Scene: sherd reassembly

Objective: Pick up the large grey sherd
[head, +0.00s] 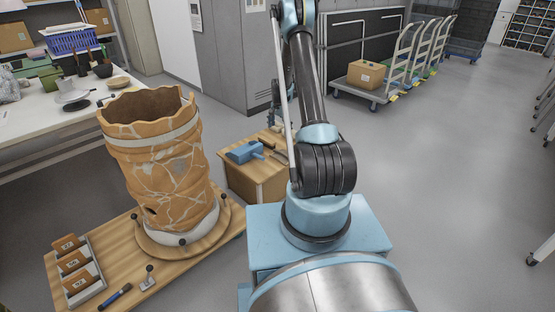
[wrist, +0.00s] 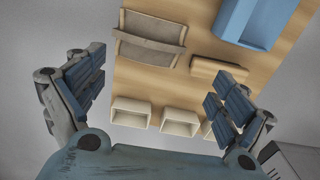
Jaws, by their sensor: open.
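In the wrist view, a broad grey-brown piece (wrist: 150,50), apparently the large grey sherd, lies at the top on a wooden surface (wrist: 200,98). In the head view, the sherd cannot be made out clearly on the small wooden stand (head: 259,183), which my arm partly hides.
A blue object (wrist: 251,20), a tan bar (wrist: 217,70) and several cream open boxes (wrist: 131,111) share the wooden surface. A large cracked orange vessel (head: 160,165) stands on a board (head: 95,243) at left.

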